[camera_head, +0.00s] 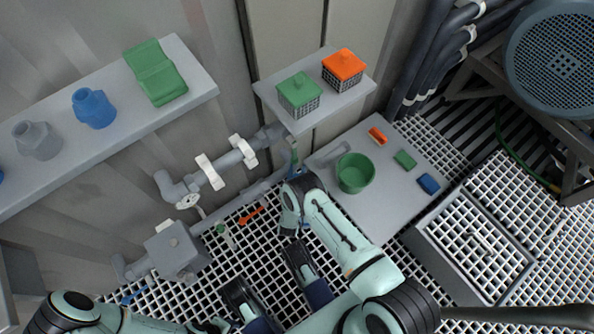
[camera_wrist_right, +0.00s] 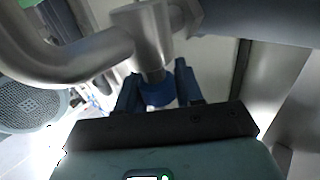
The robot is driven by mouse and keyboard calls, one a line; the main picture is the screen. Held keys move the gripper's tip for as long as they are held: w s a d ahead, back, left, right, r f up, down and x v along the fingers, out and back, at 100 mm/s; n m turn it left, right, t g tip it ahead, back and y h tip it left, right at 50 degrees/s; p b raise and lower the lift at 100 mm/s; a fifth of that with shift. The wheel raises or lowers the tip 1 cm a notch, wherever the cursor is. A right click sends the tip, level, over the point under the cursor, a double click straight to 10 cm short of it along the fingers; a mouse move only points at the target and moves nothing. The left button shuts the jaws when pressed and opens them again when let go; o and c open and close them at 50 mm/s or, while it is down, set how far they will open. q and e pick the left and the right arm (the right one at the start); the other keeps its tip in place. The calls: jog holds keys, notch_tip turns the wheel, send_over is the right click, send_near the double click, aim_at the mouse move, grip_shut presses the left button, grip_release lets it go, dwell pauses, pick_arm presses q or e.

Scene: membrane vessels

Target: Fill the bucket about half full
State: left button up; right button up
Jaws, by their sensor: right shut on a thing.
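The green bucket (camera_head: 355,173) stands upright on a grey platform, under or near the end of a grey spout (camera_head: 331,154). Its inside looks plain green; I cannot tell whether it holds water. My right gripper (camera_head: 293,172) is at the tap left of the bucket. In the right wrist view it is shut on a blue tap handle (camera_wrist_right: 157,92) below the grey pipe (camera_wrist_right: 145,32); the head view mostly hides this grip. My left gripper (camera_head: 264,266) is low in the head view, fingers wide apart, empty above the floor grating.
An orange block (camera_head: 377,136), a green block (camera_head: 404,159) and a blue block (camera_head: 428,184) lie right of the bucket. A shelf (camera_head: 322,115) above carries two small baskets. Pipes with white handles line the wall at left.

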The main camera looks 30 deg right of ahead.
jog(key=shift+s+d+m+g+h, duration=0.2)
jog(key=shift+m+g+h, duration=0.85)
jog(key=shift+m+g, duration=0.7)
jog(key=shift+s+d+m+g+h, duration=0.1)
jog(key=shift+s+m+g+h, duration=0.1)
jog(key=shift+m+g+h, duration=1.5)
jog(key=shift+s+d+m+g+h, duration=0.15)
jog(key=shift+m+g+h, duration=0.55)
jog(key=shift+g, duration=1.85)
jog(key=shift+s+m+g+y, duration=0.2)
jog(key=shift+m+g+y, duration=0.05)
jog(key=shift+m+g, duration=0.65)
jog(key=o, duration=1)
jog(key=shift+c, duration=0.2)
